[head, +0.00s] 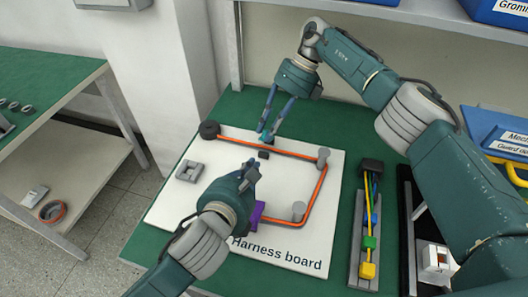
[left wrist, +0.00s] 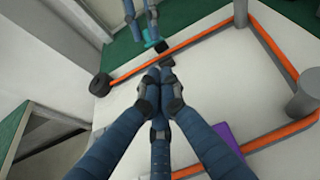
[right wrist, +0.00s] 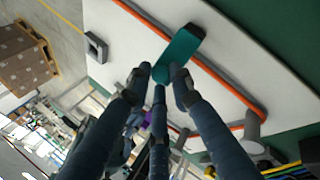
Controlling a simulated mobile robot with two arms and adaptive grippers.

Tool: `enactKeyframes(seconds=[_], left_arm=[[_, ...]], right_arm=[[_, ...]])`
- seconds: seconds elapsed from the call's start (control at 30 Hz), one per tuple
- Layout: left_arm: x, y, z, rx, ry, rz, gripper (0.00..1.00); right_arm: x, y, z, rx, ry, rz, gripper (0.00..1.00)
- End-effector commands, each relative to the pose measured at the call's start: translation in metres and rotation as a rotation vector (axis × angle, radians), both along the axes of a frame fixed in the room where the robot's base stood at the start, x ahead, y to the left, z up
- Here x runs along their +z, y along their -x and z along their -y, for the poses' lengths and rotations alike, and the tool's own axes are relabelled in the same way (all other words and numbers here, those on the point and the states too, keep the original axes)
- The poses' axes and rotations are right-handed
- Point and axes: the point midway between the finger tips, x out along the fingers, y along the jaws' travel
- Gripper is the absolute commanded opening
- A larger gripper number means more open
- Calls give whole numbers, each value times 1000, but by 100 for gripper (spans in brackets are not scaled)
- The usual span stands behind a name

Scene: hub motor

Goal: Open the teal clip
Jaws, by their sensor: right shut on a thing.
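The teal clip (head: 263,127) is at the far side of the harness board (head: 190,213), by the orange cable (head: 240,146). In the right wrist view the clip (right wrist: 180,48) is a teal block with a rounded end between my fingertips. My right gripper (head: 268,128) is shut on it from above. In the left wrist view the clip (left wrist: 154,44) is partly hidden by the right fingers. My left gripper (left wrist: 158,74) has its fingertips together, with nothing seen between them. It is over the board, nearer than the clip. A small black block (head: 263,154) lies just beyond its fingertips.
A purple clip (head: 257,213) is on the board beside my left gripper. A grey square piece (head: 188,171) lies at the board's left. Grey posts (head: 299,211) and a black round end (head: 209,129) bound the cable. A tray with coloured connectors (head: 369,242) stands to the right.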

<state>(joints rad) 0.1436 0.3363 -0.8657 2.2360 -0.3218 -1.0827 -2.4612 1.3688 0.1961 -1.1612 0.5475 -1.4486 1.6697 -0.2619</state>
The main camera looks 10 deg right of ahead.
Motion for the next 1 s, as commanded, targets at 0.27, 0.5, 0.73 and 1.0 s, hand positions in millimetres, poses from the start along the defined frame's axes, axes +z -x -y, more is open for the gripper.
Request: enactKeyframes(seconds=[0.27, 0.5, 0.73, 1.0], left_arm=[[-13, -19, 15, -13, -16, 2, 0], [-30, -56, 31, -15, -16, 2, 0], [-39, -75, 39, -16, -15, 3, 0], [-40, -78, 40, -16, -15, 3, 0]], right_arm=[[1, -4, 0, -6, -1, 12, 0], [1, -4, 0, -6, -1, 12, 0], [1, -4, 0, -5, -1, 11, 0], [1, -4, 0, -5, 0, 12, 0]])
